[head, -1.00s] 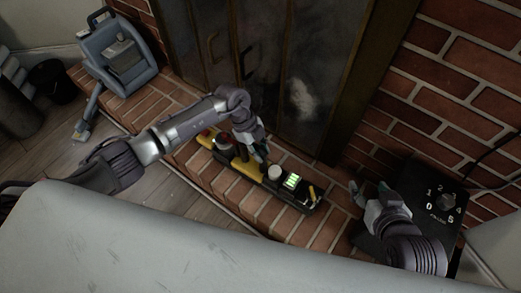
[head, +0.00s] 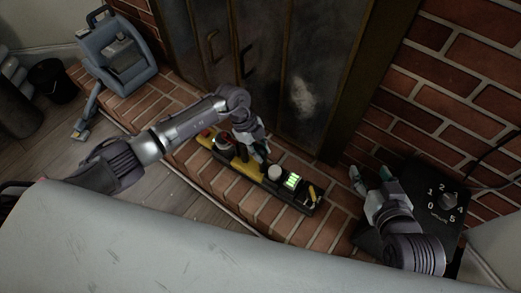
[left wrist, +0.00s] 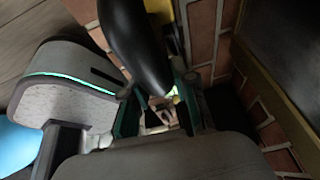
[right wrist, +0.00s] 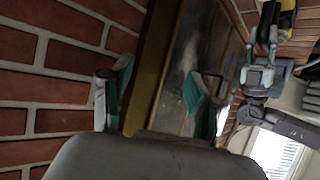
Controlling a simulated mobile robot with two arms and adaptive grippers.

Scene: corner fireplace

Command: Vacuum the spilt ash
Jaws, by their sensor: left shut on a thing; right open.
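A long yellow and black control box (head: 245,170) with a red button, knobs and a lit green display lies on the brick hearth. My left gripper (head: 262,150) is over its middle, shut on a black handle-like part (left wrist: 122,40), partly hidden by the fingers. A blue-grey machine (head: 115,65), which looks like a vacuum cleaner, stands at the hearth's left end with a nozzle (head: 82,130) hanging down. A pale patch (head: 300,97) shows on the dark fireplace door; I cannot tell if it is ash. My right gripper (head: 370,178) is open and empty, left of a dark dial box (head: 432,185).
The brick hearth (head: 330,232) has bare room right of the control box. A brick wall (head: 460,90) rises behind the dial box, with a cable on it. A black bucket (head: 53,82) stands at the far left. A pale surface (head: 150,235) fills the front.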

